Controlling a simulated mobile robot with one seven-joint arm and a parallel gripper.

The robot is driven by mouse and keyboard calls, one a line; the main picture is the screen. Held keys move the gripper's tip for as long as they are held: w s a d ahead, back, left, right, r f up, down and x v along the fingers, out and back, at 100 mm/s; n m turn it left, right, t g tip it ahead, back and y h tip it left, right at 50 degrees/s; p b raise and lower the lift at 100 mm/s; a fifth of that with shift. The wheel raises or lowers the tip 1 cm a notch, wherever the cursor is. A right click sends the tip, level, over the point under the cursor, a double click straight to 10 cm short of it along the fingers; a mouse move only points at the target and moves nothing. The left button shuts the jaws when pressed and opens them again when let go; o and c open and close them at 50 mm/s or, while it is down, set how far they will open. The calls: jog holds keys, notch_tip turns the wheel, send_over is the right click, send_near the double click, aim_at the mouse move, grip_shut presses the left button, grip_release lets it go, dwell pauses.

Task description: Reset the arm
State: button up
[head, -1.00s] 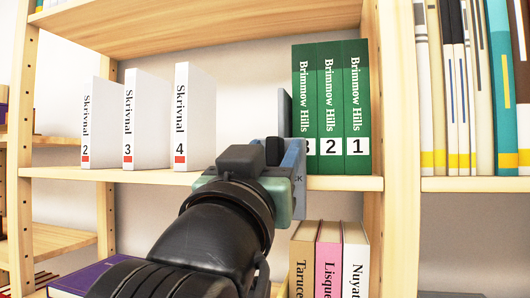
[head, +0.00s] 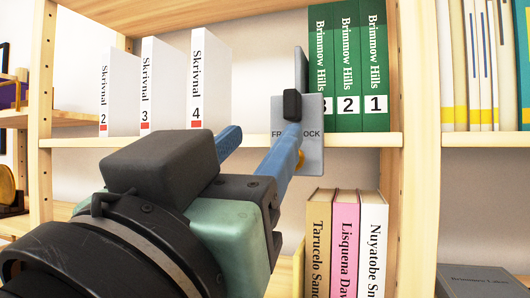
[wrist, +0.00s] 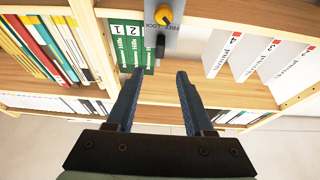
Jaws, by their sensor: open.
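My gripper (head: 260,140) is open and empty in front of the shelf, its two blue fingers spread apart. In the wrist view, the open fingers (wrist: 158,76) point toward the shelf with nothing between them. A grey metal bookend (head: 311,155) marked with FREE and LOCK stands against the left side of the green books. Its black handle (head: 292,105) and orange knob (wrist: 164,14) show. In the head view my right finger overlaps the bookend's plate; in the wrist view the fingers look apart from the handle.
Green Brimmow Hills volumes (head: 347,60) stand upright right of the bookend. White Skrivnal volumes (head: 210,80) stand to the left, with a gap between. More books (head: 345,240) stand on the shelf below. A wooden upright (head: 417,80) bounds the bay at right.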

dwell(0.4)
notch_tip(320, 180, down, 10)
jog(key=s+d+n+t+y+b, duration=0.1)
jog(key=s+n+t+y+b, duration=0.1)
jog(key=t+y+b, duration=0.4)
jog(key=n+y+b, duration=0.1)
jog(key=b, duration=0.2)
jog(key=shift+n, duration=0.3)
jog(key=shift+f, duration=0.1)
dwell(1.1)
